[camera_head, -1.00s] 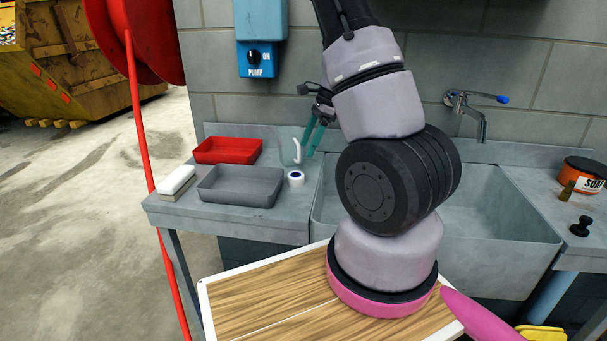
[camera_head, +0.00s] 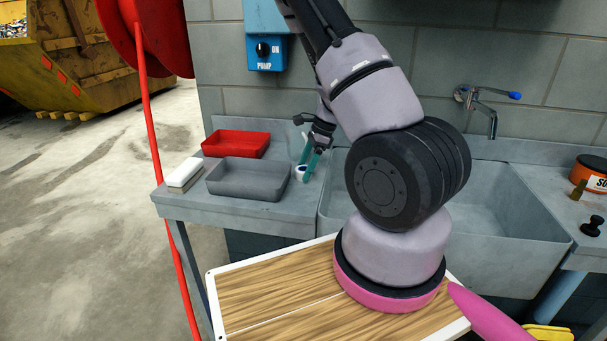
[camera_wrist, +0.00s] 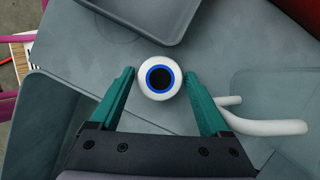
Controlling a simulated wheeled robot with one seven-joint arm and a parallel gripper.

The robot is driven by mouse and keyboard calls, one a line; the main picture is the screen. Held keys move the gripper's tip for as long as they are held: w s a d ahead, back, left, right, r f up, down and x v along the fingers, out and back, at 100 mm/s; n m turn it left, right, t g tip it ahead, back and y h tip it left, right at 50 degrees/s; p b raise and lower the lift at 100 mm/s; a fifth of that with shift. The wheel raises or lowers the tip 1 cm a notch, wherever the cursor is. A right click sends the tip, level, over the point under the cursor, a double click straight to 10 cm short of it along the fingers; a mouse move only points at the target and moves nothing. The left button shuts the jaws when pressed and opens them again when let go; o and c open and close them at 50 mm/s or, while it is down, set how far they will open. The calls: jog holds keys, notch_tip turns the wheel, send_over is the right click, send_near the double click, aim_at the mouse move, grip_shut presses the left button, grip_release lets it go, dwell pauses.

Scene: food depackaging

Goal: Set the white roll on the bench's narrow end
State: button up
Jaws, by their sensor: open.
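The white roll (camera_wrist: 145,85), with a blue ring around a dark core, stands on the grey bench between the fingertips of my gripper (camera_wrist: 159,76) in the wrist view. A small gap shows on both sides, so the green fingers are open around it and do not hold it. In the head view the roll (camera_head: 299,173) is partly hidden behind my gripper (camera_head: 308,166). The bench (camera_head: 190,207) runs left from the sink. Its narrow left end carries a white block with a darker base (camera_head: 184,173).
A grey tray (camera_head: 247,197) sits just left of the roll, with a red tray (camera_head: 236,134) behind it. The sink basin (camera_head: 500,225) is to the right.

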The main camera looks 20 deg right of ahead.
jog(key=c, duration=1.2)
jog(key=shift+c, duration=0.2)
jog(key=shift+r, duration=0.15)
